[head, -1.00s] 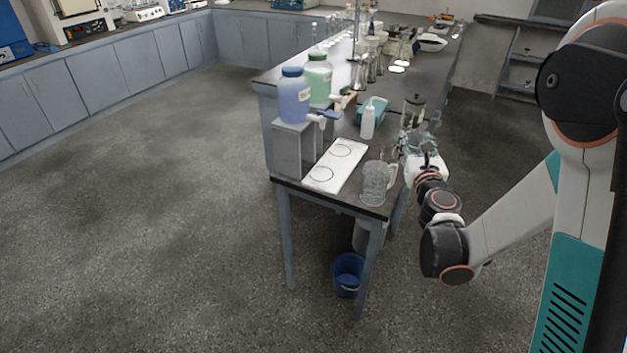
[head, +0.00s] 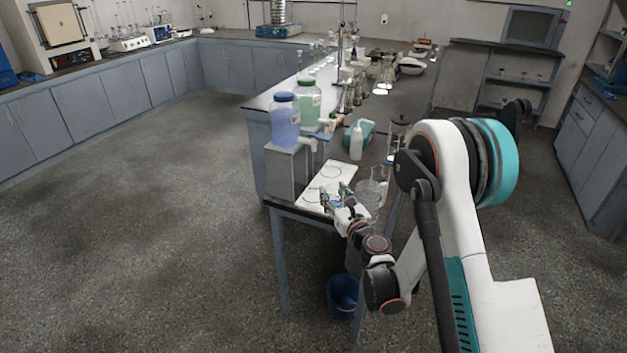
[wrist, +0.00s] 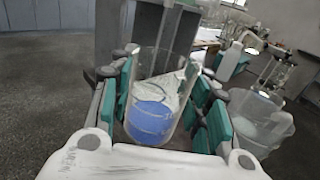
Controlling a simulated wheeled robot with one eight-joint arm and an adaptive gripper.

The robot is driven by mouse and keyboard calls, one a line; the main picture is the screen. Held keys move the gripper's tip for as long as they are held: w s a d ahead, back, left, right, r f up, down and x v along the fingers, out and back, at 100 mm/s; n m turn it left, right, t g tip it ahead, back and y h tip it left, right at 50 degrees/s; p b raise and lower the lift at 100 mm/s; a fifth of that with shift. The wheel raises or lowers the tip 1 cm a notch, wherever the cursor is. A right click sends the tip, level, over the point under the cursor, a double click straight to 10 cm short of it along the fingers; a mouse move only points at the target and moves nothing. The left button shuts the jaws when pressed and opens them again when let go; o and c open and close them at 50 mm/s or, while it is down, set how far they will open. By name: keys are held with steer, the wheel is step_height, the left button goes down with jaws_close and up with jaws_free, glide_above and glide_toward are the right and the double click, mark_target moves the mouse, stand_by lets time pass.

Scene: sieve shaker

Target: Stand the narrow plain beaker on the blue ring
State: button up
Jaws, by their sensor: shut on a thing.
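My gripper (head: 336,197) is shut on a clear glass beaker (wrist: 157,95), with a finger pad on each side of it in the wrist view. The beaker is roughly upright. Blue shows in its lower part; I cannot tell whether this is liquid or something seen through the glass. In the head view the gripper is over or beside the near end of the white board (head: 320,182), and the height gap is unclear. The board has two ring outlines. The near ring (head: 311,196) looks bluish but is partly hidden by the gripper; the far one (head: 331,172) looks darker.
A wide clear jug (head: 370,194) stands right of the gripper, also in the wrist view (wrist: 266,125). A grey stand (head: 286,170) with blue (head: 285,120) and green (head: 308,104) containers borders the board's left. A white bottle (head: 357,142) stands behind. The bench's front edge is close.

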steer(key=f+b+x, duration=0.1)
steer(key=b+x, duration=0.3)
steer(key=x, duration=1.3)
steer(key=shift+w+a+f+b, duration=0.15)
steer(key=shift+f+b, duration=0.7)
steer(key=shift+f, duration=0.75)
steer(key=shift+w+f+b, duration=0.15)
steer(key=shift+f+b, duration=0.7)
steer(key=shift+f, duration=0.75)
steer(key=shift+r, duration=0.1)
steer(key=o, duration=1.1)
